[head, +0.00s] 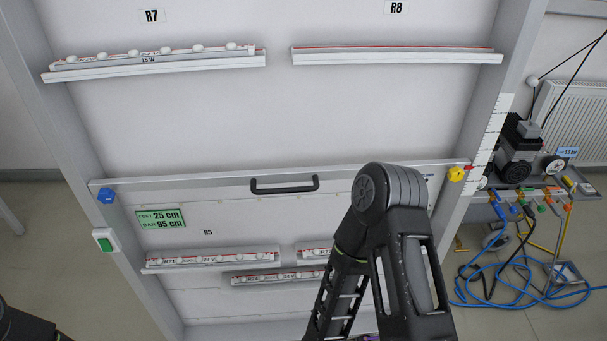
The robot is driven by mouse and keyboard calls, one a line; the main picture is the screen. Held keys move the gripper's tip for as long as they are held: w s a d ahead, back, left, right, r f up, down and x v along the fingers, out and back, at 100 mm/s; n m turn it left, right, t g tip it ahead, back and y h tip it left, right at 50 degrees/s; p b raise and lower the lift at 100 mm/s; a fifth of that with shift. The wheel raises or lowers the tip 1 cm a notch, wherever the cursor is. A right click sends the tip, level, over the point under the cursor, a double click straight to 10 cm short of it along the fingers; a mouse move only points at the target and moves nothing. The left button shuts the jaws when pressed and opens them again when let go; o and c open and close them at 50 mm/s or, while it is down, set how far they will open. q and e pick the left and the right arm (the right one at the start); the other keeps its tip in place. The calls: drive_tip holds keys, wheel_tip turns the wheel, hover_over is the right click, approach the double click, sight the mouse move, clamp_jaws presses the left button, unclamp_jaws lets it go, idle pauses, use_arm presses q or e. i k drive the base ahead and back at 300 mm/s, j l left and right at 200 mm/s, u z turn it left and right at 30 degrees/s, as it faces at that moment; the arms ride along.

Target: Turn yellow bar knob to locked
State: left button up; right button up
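The yellow bar knob (456,174) sits at the right end of the grey horizontal bar (220,178), where the bar meets the right upright of the frame. It is small here, and I cannot tell which way it is turned. A dark link of my arm stands in the lower middle, its bent joint left of the yellow knob and apart from it. No gripper fingers show on this arm. Only a dark piece of my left arm shows in the bottom left corner, without its gripper.
A blue knob (106,195) is at the bar's left end, with a black handle (284,185) at mid-bar. A green button box (104,240) is on the left upright. Ledges with lamps (155,60) cross the panel. Blue cables (520,285) and equipment (518,150) stand at right.

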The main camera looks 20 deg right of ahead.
sight(455, 173)
drive_tip(key=z, duration=1.75)
